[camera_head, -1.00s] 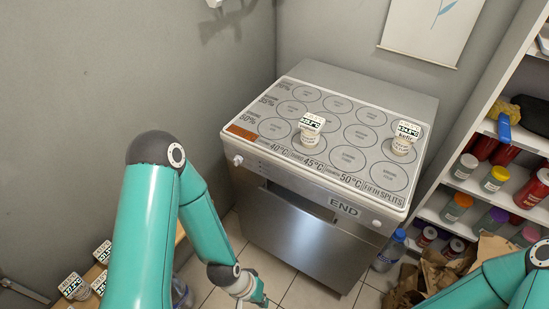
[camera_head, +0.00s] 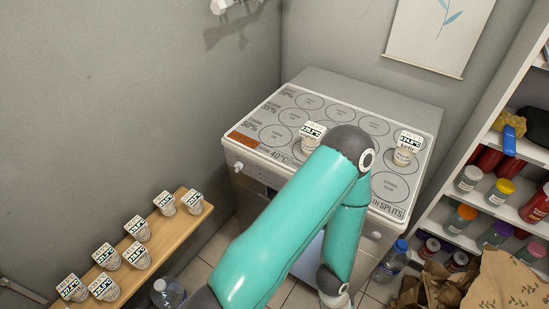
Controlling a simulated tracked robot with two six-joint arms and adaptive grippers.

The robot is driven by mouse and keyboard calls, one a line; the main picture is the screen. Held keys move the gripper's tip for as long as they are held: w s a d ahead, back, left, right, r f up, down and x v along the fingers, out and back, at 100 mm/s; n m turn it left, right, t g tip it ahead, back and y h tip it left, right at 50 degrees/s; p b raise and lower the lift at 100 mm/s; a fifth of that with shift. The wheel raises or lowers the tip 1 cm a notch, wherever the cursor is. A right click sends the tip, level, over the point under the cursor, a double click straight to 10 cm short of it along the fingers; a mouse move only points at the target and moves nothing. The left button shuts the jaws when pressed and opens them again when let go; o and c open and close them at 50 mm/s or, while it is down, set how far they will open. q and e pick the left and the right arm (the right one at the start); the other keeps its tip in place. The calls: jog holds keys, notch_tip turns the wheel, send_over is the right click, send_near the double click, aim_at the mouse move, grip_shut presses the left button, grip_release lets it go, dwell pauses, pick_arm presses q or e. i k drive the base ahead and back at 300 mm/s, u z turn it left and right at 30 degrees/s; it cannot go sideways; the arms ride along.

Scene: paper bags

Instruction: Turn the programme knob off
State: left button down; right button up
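The steel appliance (camera_head: 345,87) stands in the corner, its top printed with circles and temperatures. A small pale knob (camera_head: 238,167) sits at the left end of its front panel. Another small knob (camera_head: 376,236) sits at the right end. I cannot tell which is the programme knob. My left arm crosses in front of the appliance and hides much of the panel and door. My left gripper (camera_head: 338,300) is low in front of the door at the bottom edge, mostly cut off, so its fingers cannot be read. My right gripper is out of view.
Two labelled cups (camera_head: 311,137) (camera_head: 405,148) stand on the appliance top. Several cups stand on a wooden shelf (camera_head: 172,232) at the left. A bottle (camera_head: 392,262) and paper bags (camera_head: 505,285) are on the floor at right, beside a shelf of jars (camera_head: 467,180).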

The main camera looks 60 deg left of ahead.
aim_at(239, 165)
jog(key=z, duration=1.1)
jog(key=i, duration=0.1)
jog(key=u, duration=2.3)
jog(key=k, duration=0.25)
jog(key=z, duration=0.6)
jog(key=i, duration=0.15)
jog(key=u, duration=2.35)
jog(key=i, duration=0.5)
jog(key=z, duration=0.25)
jog(key=k, duration=0.5)
jog(key=u, duration=0.2)
